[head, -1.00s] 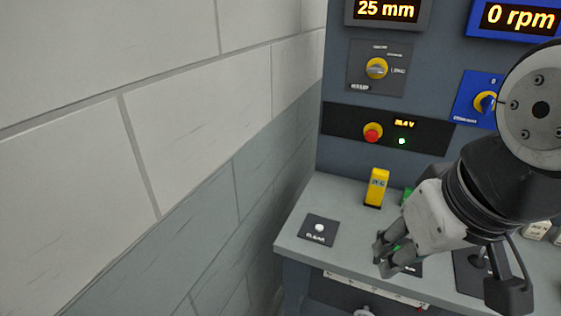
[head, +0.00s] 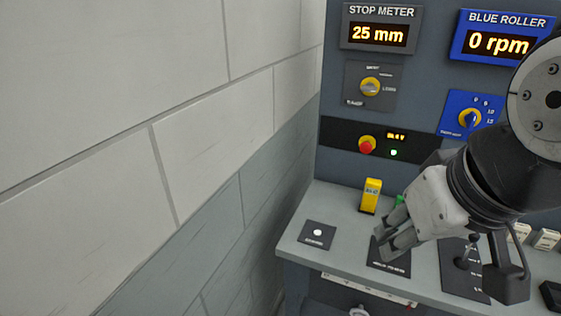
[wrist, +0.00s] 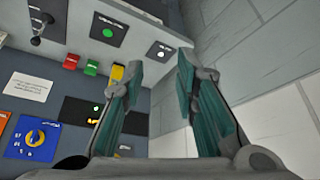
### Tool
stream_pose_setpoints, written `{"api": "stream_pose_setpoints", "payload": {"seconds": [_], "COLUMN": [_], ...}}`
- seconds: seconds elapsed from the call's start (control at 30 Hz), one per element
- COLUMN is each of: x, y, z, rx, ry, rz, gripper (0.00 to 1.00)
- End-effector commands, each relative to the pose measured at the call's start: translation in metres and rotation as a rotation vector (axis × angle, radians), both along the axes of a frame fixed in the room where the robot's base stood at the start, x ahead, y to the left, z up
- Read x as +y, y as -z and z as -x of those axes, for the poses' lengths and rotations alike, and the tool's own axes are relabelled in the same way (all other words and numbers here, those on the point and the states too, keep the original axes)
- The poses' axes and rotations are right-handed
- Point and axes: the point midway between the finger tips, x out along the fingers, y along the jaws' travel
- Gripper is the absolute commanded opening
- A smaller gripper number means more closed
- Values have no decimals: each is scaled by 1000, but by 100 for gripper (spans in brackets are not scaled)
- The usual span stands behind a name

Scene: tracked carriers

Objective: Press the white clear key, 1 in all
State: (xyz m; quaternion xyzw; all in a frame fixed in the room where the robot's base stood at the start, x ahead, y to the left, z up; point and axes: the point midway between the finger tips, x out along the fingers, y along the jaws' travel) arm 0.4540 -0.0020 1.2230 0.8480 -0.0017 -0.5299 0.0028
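The white clear key (head: 317,232) is a small round white button on a black plate at the left end of the grey console desk. In the wrist view the white key (wrist: 161,53) shows just beyond the space between my fingertips. My gripper (head: 386,240) is to the right of the key in the head view, over another black plate, and apart from the key. In the wrist view the two fingers of my gripper (wrist: 160,66) stand apart with nothing between them.
A yellow block (head: 370,196) stands behind, between key and gripper. A green button (wrist: 108,33) sits on the neighbouring plate, and a joystick (wrist: 40,28) lies beyond it. A red knob (head: 367,146) is on the upright panel. A block wall (head: 200,200) runs left of the desk.

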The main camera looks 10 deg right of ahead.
Motion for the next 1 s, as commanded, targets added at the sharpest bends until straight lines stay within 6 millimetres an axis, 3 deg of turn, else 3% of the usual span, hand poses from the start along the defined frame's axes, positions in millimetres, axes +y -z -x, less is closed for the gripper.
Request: {"api": "stream_pose_setpoints", "payload": {"seconds": [0.03, 0.1, 1.0], "x": [0, 0, 0], "y": [0, 0, 0], "z": [0, 0, 0], "rx": [0, 0, 1], "ry": [0, 0, 0], "rz": [0, 0, 0], "gripper": [12, 0, 0]}}
